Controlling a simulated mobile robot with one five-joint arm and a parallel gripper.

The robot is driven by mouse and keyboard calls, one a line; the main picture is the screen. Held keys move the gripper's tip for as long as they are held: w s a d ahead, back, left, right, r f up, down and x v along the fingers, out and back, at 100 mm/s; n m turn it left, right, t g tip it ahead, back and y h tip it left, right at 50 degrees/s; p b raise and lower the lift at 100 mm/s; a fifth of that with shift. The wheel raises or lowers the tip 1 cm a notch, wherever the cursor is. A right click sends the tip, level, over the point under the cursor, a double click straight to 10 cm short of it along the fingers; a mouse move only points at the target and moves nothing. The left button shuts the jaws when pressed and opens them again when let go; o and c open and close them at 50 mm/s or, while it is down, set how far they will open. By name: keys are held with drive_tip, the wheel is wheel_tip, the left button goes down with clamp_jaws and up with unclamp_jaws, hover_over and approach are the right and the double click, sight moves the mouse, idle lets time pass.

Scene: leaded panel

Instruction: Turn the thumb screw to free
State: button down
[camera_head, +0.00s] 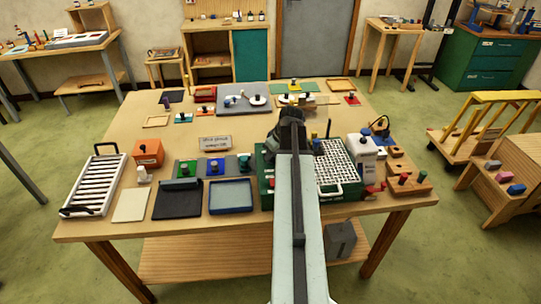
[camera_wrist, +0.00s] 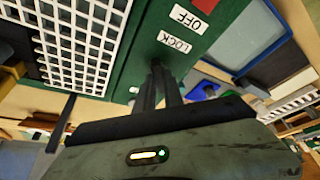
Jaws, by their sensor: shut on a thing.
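My gripper (camera_wrist: 160,88) is shut at the green face of a box (camera_wrist: 125,62) in the wrist view. Its fingertips close on a small dark part, the thumb screw (camera_wrist: 156,65), which they mostly hide. White labels reading OFF (camera_wrist: 189,20) and LOCK (camera_wrist: 173,42) sit on the green face beside the fingertips. A white grid (camera_wrist: 75,35) covers the box's other side. In the head view my arm hides the screw, and my gripper (camera_head: 284,138) is over the green box (camera_head: 265,190) with its white grid (camera_head: 336,165).
A blue-rimmed tray (camera_head: 231,196), a black pad (camera_head: 178,200) and a white rack (camera_head: 95,185) stand left of the box. A white bottle-like unit (camera_head: 362,158) and a wooden block with knobs (camera_head: 408,182) stand close on its right.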

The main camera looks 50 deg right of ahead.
drive_tip(key=m+h, duration=0.1)
drive_tip(key=m, duration=0.3)
drive_tip(key=shift+a+h, duration=0.2)
drive_tip(key=shift+h, duration=0.2)
drive_tip(key=shift+w+m+g+h, duration=0.1)
drive_tip(key=shift+m+g+h, duration=0.4)
drive_tip(key=shift+m, duration=1.2)
drive_tip(key=c, duration=1.4)
unclamp_jaws()
drive_tip(key=shift+c, duration=0.2)
drive_tip(key=p+v, duration=0.7)
drive_tip(key=shift+r, duration=0.35)
